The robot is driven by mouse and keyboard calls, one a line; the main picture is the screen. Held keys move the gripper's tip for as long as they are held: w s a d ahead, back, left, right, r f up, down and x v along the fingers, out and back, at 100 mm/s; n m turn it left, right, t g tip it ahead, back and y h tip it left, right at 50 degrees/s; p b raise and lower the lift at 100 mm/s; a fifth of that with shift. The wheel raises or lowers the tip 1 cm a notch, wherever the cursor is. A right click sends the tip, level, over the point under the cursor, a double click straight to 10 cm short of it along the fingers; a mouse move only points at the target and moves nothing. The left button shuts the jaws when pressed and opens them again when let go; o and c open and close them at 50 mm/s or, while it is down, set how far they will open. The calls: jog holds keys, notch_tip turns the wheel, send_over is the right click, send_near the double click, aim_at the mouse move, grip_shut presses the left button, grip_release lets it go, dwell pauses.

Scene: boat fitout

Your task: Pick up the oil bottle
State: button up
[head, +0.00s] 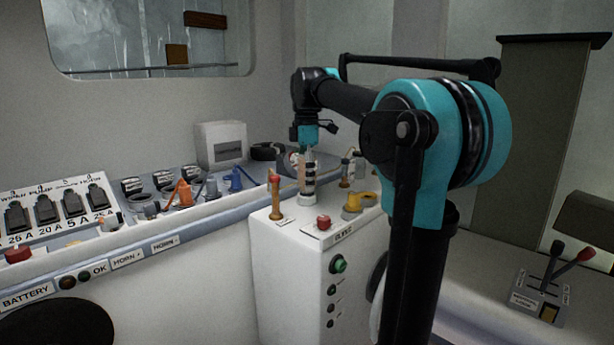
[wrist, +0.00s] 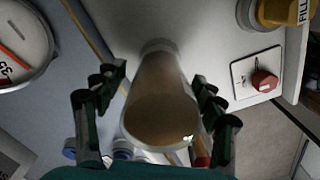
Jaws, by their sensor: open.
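The oil bottle (wrist: 161,98) is a round, pale container with a brown end toward the camera in the wrist view. In the head view the bottle (head: 308,190) stands upright on the white cabinet top, partly hidden by dark gripper parts. My gripper (wrist: 159,80) is open, with one dark finger on each side of the bottle. A gap shows at the left finger; whether the right finger touches cannot be told. In the head view my gripper (head: 307,166) points down over the bottle.
On the white cabinet (head: 290,245) stand an orange-brown handle (head: 275,196) at left, a red knob (head: 323,222) in front and a yellow fitting (head: 354,203) at right. A console with switches (head: 45,210) and several coloured items runs along the left. A lever unit (head: 543,297) stands far right.

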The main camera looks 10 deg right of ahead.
jog(key=c, duration=1.5)
notch_tip(320, 180, up, 20)
jog(key=shift+f, duration=0.1)
